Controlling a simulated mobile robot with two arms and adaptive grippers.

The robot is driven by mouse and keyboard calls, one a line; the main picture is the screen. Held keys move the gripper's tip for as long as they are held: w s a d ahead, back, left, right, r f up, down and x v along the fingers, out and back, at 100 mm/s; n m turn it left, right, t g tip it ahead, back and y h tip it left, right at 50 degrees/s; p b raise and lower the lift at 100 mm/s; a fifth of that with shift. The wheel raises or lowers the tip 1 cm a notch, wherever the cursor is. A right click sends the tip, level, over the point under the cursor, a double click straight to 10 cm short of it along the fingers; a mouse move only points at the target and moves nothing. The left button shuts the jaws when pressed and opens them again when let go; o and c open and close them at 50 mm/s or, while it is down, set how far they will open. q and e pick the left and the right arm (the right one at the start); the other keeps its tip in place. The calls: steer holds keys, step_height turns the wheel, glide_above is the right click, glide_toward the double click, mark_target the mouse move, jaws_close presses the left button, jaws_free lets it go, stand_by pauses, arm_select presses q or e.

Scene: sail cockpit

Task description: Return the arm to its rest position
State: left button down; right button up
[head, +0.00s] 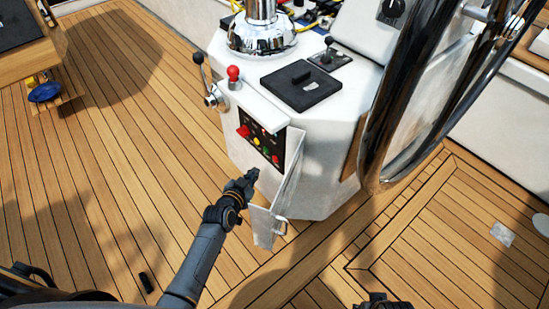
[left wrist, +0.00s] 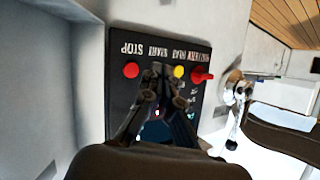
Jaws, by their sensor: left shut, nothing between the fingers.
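My left arm reaches in from the bottom left in the head view. Its gripper (head: 250,176) is shut and empty, in front of the lower part of a dark control panel (head: 246,118) on the white pedestal (head: 325,135). In the left wrist view the closed fingertips (left wrist: 166,72) overlap the panel, between a red button (left wrist: 131,69) and a yellow button (left wrist: 179,71). A red switch (left wrist: 203,76) sits beside the yellow one. I cannot tell whether the fingers touch the panel.
A lever with a red knob (head: 233,73) rises above the panel. The large steering wheel (head: 385,130) stands at the right. The plank deck (head: 110,170) at left is mostly clear.

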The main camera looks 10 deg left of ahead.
steer(key=shift+f, duration=0.15)
arm_select(q)
steer(key=shift+s+f, duration=0.1)
steer(key=shift+s, duration=0.05)
